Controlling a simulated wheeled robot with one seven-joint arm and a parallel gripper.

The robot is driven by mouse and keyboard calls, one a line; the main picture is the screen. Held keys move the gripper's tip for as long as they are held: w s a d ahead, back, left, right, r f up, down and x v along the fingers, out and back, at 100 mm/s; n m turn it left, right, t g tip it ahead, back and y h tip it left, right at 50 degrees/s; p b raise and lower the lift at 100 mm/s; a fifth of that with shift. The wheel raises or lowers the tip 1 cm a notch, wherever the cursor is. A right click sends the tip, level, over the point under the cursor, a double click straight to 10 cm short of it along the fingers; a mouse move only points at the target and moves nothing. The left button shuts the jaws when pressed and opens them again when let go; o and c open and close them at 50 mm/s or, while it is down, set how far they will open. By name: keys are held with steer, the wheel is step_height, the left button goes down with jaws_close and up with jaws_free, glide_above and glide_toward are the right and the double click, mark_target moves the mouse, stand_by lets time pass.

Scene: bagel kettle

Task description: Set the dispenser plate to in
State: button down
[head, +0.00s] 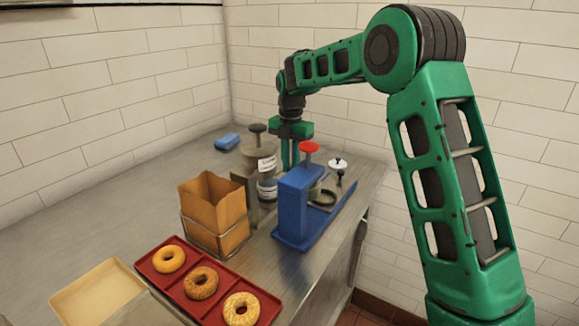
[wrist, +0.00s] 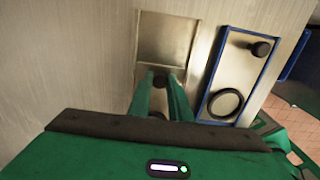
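The dispenser, a grey-tan metal unit with white-labelled containers (head: 267,165), stands on the counter behind the blue press in the head view. In the wrist view a bare metal plate (wrist: 168,35) lies beyond my fingers, with a small black knob (wrist: 160,81) near its close edge. I cannot tell for sure if this is the dispenser plate. My gripper (wrist: 161,76) points down with its fingers apart, one on each side of the knob. I see no clear contact. A second dark part shows between the fingers, mostly hidden. In the head view the fingers are partly hidden behind the press.
The blue press (head: 300,205) with a red knob (head: 309,147) stands close in front of my gripper; its blue-edged plate (wrist: 228,78) is to the right. A paper bag (head: 213,205), a red tray (head: 218,311) with bagels and a blue block (head: 227,142) are nearby.

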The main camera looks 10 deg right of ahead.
steer(key=shift+s+a, duration=1.3)
steer(key=shift+a, duration=0.1)
steer(key=c, duration=1.7)
jaws_free()
steer(key=shift+o, duration=0.2)
steer(key=shift+r, duration=0.15)
step_height(320, 180, up, 10)
steer(key=shift+r, duration=0.2)
